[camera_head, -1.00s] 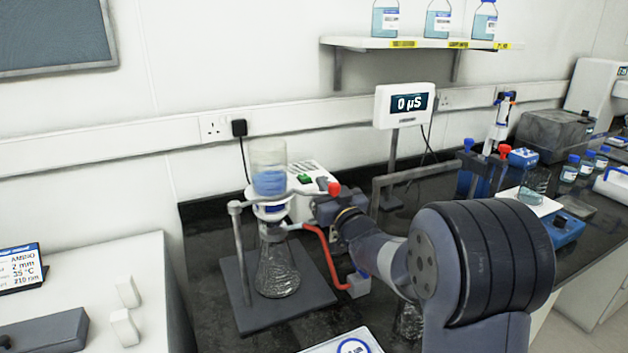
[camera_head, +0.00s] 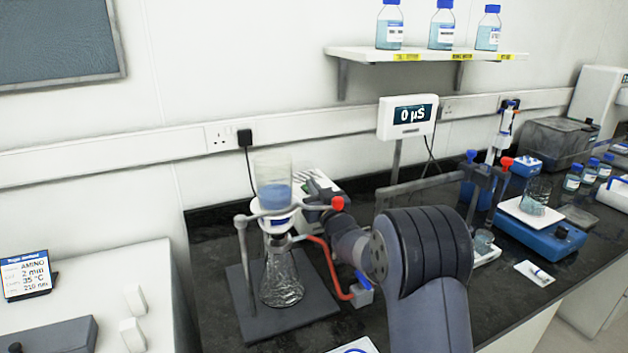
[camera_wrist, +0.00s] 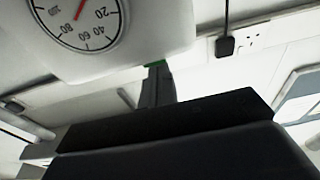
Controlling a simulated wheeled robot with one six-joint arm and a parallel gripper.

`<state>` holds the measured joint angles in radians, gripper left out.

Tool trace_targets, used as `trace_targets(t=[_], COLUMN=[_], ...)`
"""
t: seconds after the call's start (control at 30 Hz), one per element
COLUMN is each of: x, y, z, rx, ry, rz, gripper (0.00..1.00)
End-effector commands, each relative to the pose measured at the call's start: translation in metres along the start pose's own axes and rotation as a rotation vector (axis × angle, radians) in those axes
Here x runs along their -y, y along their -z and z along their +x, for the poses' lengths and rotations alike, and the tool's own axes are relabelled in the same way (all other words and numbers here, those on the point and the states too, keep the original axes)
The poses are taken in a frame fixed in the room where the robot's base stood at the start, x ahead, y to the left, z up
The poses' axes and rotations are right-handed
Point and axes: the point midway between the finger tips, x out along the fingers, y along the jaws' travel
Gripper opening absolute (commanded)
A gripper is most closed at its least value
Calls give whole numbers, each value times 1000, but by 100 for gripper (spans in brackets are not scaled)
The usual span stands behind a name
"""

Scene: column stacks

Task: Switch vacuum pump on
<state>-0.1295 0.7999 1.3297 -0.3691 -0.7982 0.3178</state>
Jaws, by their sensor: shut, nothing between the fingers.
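The vacuum pump (camera_head: 306,221) is a white box behind the filter stand in the head view, mostly hidden by my arm and the glassware. In the wrist view the white pump body (camera_wrist: 150,45) hangs at the top of the picture, with a round gauge (camera_wrist: 80,22) and its red needle. A small strip of a green switch (camera_wrist: 155,63) shows right at the tip of my gripper (camera_wrist: 157,72). My gripper (camera_head: 316,192) is shut and empty, at the pump's face. I cannot tell whether the tip touches or presses the switch.
The filter stand (camera_head: 240,262) with a conical flask (camera_head: 281,272), a blue-filled funnel (camera_head: 274,195) and a red hose (camera_head: 328,268) is close left of my arm. A conductivity display (camera_head: 407,117) stands behind. Balance and bottles are at the right.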

Motion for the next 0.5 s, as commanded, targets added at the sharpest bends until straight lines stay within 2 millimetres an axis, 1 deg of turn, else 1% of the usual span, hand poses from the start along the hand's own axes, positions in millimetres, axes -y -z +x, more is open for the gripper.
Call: trace_targets(t=[0.37,0.5], x=[0,0], y=[-2,-6], z=[-1,-2], rx=[0,0], ry=[0,0], rz=[-1,-1], gripper=[0,0])
